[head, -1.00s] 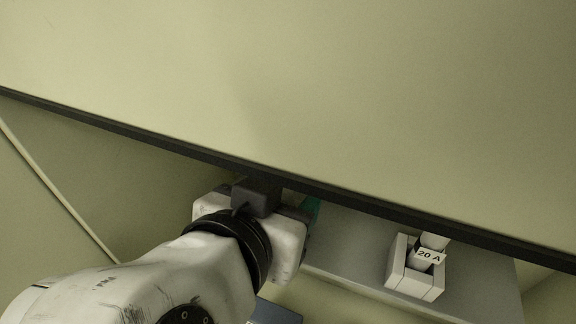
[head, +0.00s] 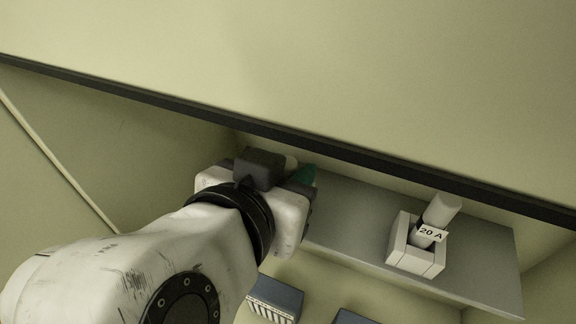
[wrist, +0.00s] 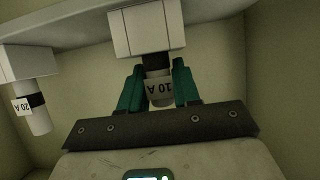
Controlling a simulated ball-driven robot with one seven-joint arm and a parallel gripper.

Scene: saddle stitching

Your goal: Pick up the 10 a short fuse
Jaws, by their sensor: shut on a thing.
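The 10 A fuse (wrist: 161,92) is a short white cylinder with a dark band and a "10 A" label, upside down in the wrist view. My gripper (wrist: 160,86) has its two teal fingers on either side of it, shut on it. The fuse's dark-banded end lies against a white block holder (wrist: 146,30); whether it is still seated there I cannot tell. In the head view a teal finger of my gripper (head: 303,176) shows at the shelf's left part, and my wrist hides most of the fuse.
A 20 A fuse (head: 441,211) leans in a white holder (head: 417,260) on the grey shelf (head: 350,205), to the right. A dark-edged panel (head: 300,145) hangs over the shelf. Blue-grey boxes (head: 275,297) sit below. Bare shelf lies between my gripper and the 20 A holder.

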